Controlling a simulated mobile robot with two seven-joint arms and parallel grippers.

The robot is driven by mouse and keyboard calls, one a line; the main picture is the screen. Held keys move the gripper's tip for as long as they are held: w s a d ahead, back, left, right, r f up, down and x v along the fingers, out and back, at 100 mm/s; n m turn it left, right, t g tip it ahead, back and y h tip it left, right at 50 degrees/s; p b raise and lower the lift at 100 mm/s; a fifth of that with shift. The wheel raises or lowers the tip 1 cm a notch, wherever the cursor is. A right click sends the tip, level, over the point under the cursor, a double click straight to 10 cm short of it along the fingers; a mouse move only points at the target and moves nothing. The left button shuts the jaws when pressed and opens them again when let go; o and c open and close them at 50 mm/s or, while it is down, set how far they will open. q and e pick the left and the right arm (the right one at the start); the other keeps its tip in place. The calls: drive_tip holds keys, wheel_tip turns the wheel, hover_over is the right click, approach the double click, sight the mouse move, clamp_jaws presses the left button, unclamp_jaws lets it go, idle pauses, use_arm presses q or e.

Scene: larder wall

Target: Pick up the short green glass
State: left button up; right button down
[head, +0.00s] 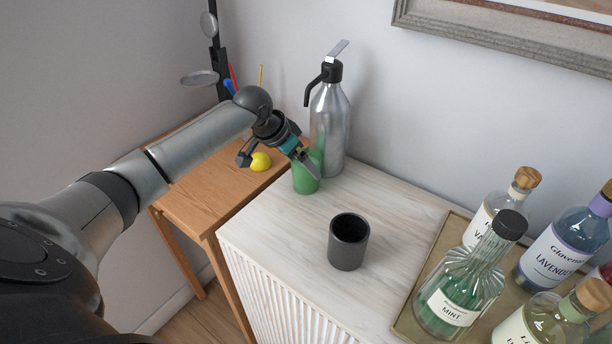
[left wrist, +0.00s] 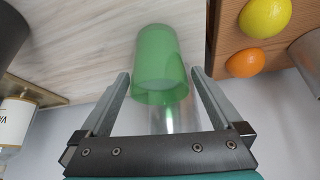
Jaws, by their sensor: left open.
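The short green glass (head: 306,176) stands on the white cabinet top, near its left edge and in front of the metal siphon bottle (head: 331,118). In the left wrist view the green glass (left wrist: 161,62) lies ahead, centred between the fingers. My left gripper (head: 281,169) is open at the glass in the head view. In the left wrist view my left gripper (left wrist: 162,80) has a finger on each side of the near end of the glass, with gaps to both. The arm hides part of the glass's top in the head view. My right gripper is not in view.
A dark cup (head: 348,242) stands on the cabinet (head: 290,235) in front of the glass. A tray (head: 408,318) with several bottles is at the right. A wooden table (head: 205,195) with a yellow fruit (head: 260,162) adjoins the cabinet at the left. An orange fruit (left wrist: 245,62) shows too.

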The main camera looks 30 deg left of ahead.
use_arm(q)
drive_tip(key=x, duration=0.3)
drive_tip(key=shift+w+d+f+b, duration=0.1)
drive_tip(key=shift+f+b, duration=0.25)
drive_tip(key=shift+f, duration=0.05)
drive_tip(key=c, duration=1.6)
drive_tip(key=shift+r, duration=0.1)
